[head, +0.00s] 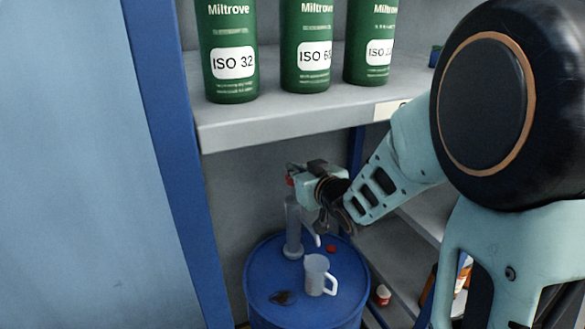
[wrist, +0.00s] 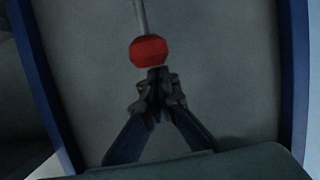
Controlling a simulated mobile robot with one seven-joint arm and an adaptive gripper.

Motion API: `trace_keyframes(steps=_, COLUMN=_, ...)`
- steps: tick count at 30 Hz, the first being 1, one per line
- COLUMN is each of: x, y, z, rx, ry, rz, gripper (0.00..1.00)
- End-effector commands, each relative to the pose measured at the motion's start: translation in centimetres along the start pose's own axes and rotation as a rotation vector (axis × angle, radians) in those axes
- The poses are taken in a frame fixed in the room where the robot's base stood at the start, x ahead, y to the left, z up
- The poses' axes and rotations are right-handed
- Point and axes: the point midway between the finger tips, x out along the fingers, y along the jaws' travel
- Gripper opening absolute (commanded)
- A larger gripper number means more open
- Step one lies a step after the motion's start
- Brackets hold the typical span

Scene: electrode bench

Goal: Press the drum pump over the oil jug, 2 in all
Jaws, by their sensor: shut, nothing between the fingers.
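A grey drum pump (head: 293,228) stands on top of the blue drum (head: 262,270). Its red knob (head: 290,180) is at the top, partly covered by my wrist; it also shows in the wrist view (wrist: 149,50) with a grey rod running from it. The pale translucent oil jug (head: 316,272), handle to the right, stands on the drum below the pump's spout (head: 313,236). My gripper (wrist: 158,72) is shut and empty, its fingertips right at the red knob. I cannot tell whether they touch it. My fingers are hidden in the head view.
A grey shelf (head: 290,115) with green ISO bottles (head: 229,55) hangs above the drum and wrist. A blue post (head: 165,150) stands at left. A red cap (head: 331,249) and a dark stain (head: 283,298) are on the drum. Lower shelves with small bottles (head: 382,294) are at right.

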Motion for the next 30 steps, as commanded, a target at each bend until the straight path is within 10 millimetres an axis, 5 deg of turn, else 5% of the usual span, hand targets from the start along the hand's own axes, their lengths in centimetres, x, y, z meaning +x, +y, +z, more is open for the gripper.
trace_keyframes(steps=8, x=0.1, y=0.0, z=0.1, rx=0.000, ry=0.000, rz=0.000, gripper=0.00)
trace_keyframes(steps=21, x=1.3, y=-0.3, z=5.1, rx=0.002, ry=-0.010, rz=0.001, gripper=0.00)
trace_keyframes(steps=30, x=1.4, y=-0.4, z=5.7, rx=0.002, ry=-0.016, rz=-0.001, gripper=0.00)
